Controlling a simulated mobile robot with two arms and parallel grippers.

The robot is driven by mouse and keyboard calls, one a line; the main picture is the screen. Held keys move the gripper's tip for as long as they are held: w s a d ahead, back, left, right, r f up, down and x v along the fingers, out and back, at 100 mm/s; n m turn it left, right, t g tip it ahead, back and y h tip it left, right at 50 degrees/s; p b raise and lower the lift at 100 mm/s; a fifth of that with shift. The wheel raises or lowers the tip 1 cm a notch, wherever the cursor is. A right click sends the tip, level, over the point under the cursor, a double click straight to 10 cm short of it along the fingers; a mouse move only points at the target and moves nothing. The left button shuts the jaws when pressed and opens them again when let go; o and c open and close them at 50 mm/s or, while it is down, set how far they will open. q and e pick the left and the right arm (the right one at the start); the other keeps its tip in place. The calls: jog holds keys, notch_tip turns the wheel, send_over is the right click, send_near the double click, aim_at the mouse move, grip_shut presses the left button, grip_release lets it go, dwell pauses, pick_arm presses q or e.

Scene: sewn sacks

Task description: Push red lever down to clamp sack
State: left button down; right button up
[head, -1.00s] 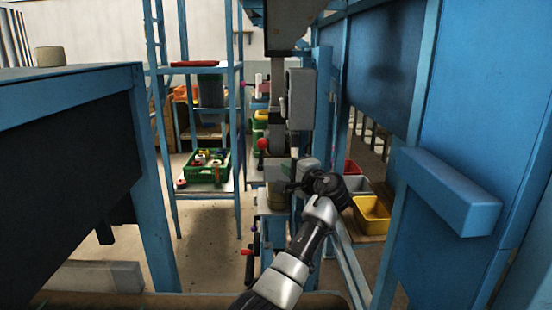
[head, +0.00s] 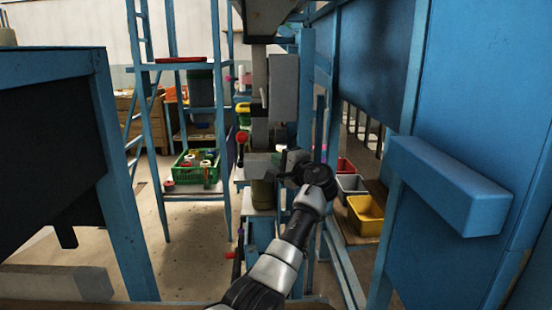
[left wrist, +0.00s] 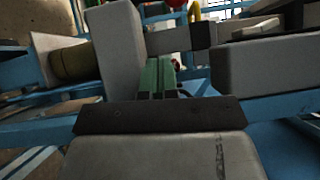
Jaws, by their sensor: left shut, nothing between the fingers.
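A red ball knob (head: 242,137) on a dark stem stands at the left side of the grey filling machine (head: 284,85) in the head view. My left gripper (head: 281,160) is shut and empty. It is in front of the machine's lower part, to the right of the red knob and slightly lower, apart from it in the picture. An olive-brown cylindrical piece (head: 263,194), perhaps the sack, is below the machine head. A similar olive piece (left wrist: 75,62) shows at the left of the left wrist view. I cannot tell the lever there. My right gripper is not in view.
A second red knob (head: 229,254) sits lower, left of the stand. A blue shelf rack with a green crate (head: 186,178) stands at the left. Grey and yellow bins (head: 366,209) are at the right, beside a large blue cabinet (head: 455,190).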

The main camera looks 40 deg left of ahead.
aim_at(264, 159)
pick_arm(q)
jog(key=x, duration=0.7)
jog(key=shift+a+r+p, duration=0.1)
jog(key=shift+a+p, duration=0.1)
jog(key=shift+p, duration=0.2)
jog(key=shift+s+a+p, duration=0.25)
jog(key=shift+s+a, duration=0.05)
jog(key=shift+a, duration=0.2)
jog(key=shift+s+a+p, duration=0.2)
jog(key=shift+s+a, duration=0.1)
jog(key=shift+a, duration=0.25)
jog(key=shift+s+a, duration=0.4)
jog(key=shift+a, duration=0.2)
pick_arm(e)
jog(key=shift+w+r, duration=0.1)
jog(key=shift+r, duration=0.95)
pick_arm(q)
jog(key=shift+r+n, duration=0.2)
jog(key=shift+n, duration=0.1)
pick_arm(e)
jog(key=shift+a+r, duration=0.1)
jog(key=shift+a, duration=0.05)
